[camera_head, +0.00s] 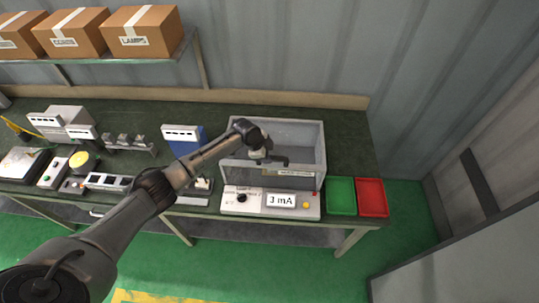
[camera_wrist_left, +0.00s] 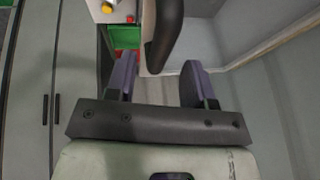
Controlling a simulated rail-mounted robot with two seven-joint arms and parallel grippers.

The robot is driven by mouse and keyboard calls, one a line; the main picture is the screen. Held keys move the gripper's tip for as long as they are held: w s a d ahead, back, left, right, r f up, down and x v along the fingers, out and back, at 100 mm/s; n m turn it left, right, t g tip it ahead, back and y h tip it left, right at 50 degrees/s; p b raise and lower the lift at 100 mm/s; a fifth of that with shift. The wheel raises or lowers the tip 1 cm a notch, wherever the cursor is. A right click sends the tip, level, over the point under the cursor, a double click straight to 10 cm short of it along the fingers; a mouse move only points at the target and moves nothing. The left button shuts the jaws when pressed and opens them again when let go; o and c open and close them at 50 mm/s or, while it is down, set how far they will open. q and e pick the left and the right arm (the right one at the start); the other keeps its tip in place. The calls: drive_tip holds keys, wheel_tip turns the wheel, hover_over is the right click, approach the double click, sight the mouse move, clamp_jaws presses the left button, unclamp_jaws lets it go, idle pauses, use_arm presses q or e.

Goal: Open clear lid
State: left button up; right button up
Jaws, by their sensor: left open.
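A grey box with a see-through cover, the clear lid (camera_head: 305,139), stands on the bench behind a white control panel. I cannot tell from this view how far the lid is raised. My left gripper (camera_head: 268,157) is at the middle of the box, above its front side. In the left wrist view my left gripper (camera_wrist_left: 160,80) is open, with its two dark purple fingers apart. A dark curved bar, seemingly a handle (camera_wrist_left: 165,32), lies between and beyond the fingertips; I see no grip on it. My right gripper is not in view.
The control panel (camera_head: 240,205) has a display reading about 3 mA. A green bin (camera_head: 341,196) and a red bin (camera_head: 372,198) sit to its right. A blue device (camera_head: 183,139) stands left of the box. Cardboard boxes (camera_head: 145,32) fill a shelf at the back left.

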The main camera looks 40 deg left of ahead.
use_arm(q)
drive_tip(key=shift+x, duration=1.3)
drive_tip(key=shift+r, duration=0.1)
clamp_jaws()
